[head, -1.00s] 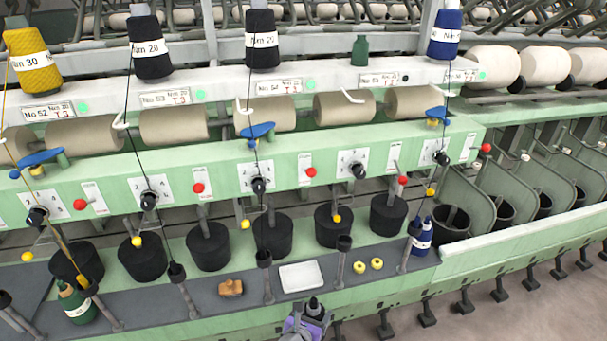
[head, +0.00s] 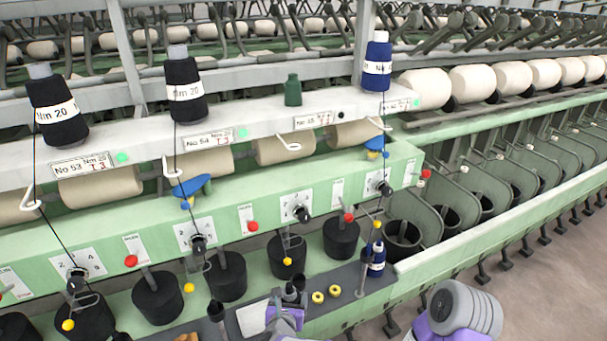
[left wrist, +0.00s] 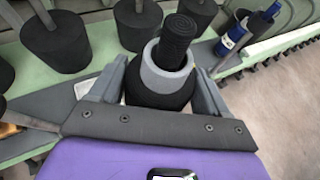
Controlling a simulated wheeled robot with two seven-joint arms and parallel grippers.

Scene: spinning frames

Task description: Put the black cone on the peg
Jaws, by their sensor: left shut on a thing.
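My left gripper (head: 287,300) is low in the middle of the head view, in front of the machine. It is shut on the black cone (head: 291,286), whose dark upper end shows between the fingers. In the left wrist view the black cone (left wrist: 160,95) has a grey collar, with a dark ribbed cylinder rising from it; the fingers are on both sides. A short dark green peg (head: 293,90) stands bare on the upper white rail, between a black cone and a blue cone. The left gripper is well below it. My right gripper does not show.
Beside the peg stand the Nm 25 black cone (head: 184,88) and a blue cone (head: 376,66). Below are the green beam (head: 220,210) with knobs and black cans (head: 341,238). A blue cone (head: 376,262) and yellow rings (head: 326,295) sit on the lower shelf. Floor is free at right.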

